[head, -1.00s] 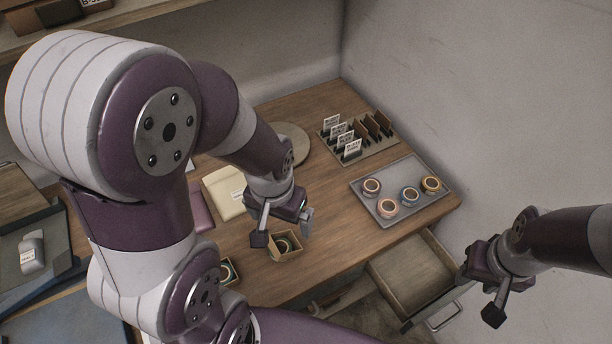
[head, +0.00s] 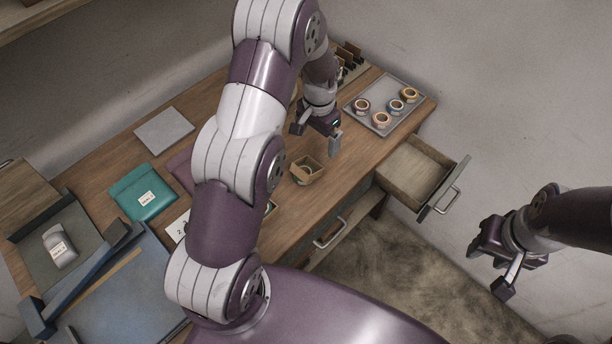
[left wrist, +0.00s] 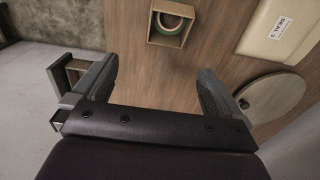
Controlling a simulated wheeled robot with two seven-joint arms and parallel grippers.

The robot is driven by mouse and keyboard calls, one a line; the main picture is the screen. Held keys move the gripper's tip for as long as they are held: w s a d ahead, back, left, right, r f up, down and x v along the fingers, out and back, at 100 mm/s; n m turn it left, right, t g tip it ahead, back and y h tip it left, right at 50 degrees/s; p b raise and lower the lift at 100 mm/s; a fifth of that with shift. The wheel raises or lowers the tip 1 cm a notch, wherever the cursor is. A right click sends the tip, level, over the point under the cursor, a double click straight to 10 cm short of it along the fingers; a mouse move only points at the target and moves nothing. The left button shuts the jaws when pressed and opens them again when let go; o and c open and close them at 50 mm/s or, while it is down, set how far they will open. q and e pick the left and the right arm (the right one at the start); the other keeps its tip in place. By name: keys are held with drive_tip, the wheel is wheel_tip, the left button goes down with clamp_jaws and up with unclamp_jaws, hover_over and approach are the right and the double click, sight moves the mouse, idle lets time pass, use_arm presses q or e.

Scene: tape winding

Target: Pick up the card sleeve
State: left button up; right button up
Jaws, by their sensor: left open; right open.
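A flat teal sleeve (head: 142,194) with a white label lies on the left part of the desk. A cream sleeve (left wrist: 282,28) with a label shows at the upper right of the left wrist view; my left arm covers it in the head view. A mauve sleeve (head: 182,168) is mostly hidden behind that arm. I cannot tell which is the card sleeve. My left gripper (head: 316,138) is open and empty above the desk, and its spread fingers show in the left wrist view (left wrist: 157,77). My right gripper (head: 489,270) is open and empty, right of the desk, clear of everything.
A small open box (head: 305,172) with a tape roll stands below my left gripper. A grey tray (head: 378,121) holds several tape rolls. The drawer (head: 410,172) is pulled out. A grey square (head: 164,131) lies at the back. A blue mat (head: 110,310) lies front left.

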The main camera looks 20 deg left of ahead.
use_arm(q)
drive_tip(key=p, duration=0.1)
hover_over(314, 165)
drive_tip(key=d, duration=0.1)
drive_tip(key=f, duration=0.6)
drive_tip(key=shift+w+f, duration=0.1)
drive_tip(key=shift+w, duration=0.25)
drive_tip(key=shift+s+a+f+p, duration=0.1)
drive_tip(key=shift+s+f+p, duration=0.1)
drive_tip(key=shift+f+p, duration=0.1)
drive_tip(key=shift+s+a+f+p, duration=0.2)
drive_tip(key=shift+s+f+p, duration=0.05)
drive_tip(key=shift+f+p, duration=0.25)
drive_tip(key=shift+s+a+f+p, duration=0.2)
drive_tip(key=shift+s+f+p, duration=0.05)
drive_tip(key=shift+f+p, duration=0.2)
drive_tip(key=f, duration=0.3)
drive_tip(key=shift+w, duration=0.3)
drive_tip(key=shift+w+f, duration=0.1)
drive_tip(key=shift+f, duration=0.15)
drive_tip(key=shift+c, duration=0.3)
drive_tip(key=shift+s+r, duration=0.1)
drive_tip(key=shift+s, duration=0.1)
drive_tip(key=c, duration=1)
drive_tip(key=shift+w, duration=0.1)
drive_tip(key=shift+c, duration=0.3)
use_arm(e)
drive_tip(key=r, duration=0.2)
drive_tip(key=w+r, duration=0.1)
drive_tip(key=r, duration=0.1)
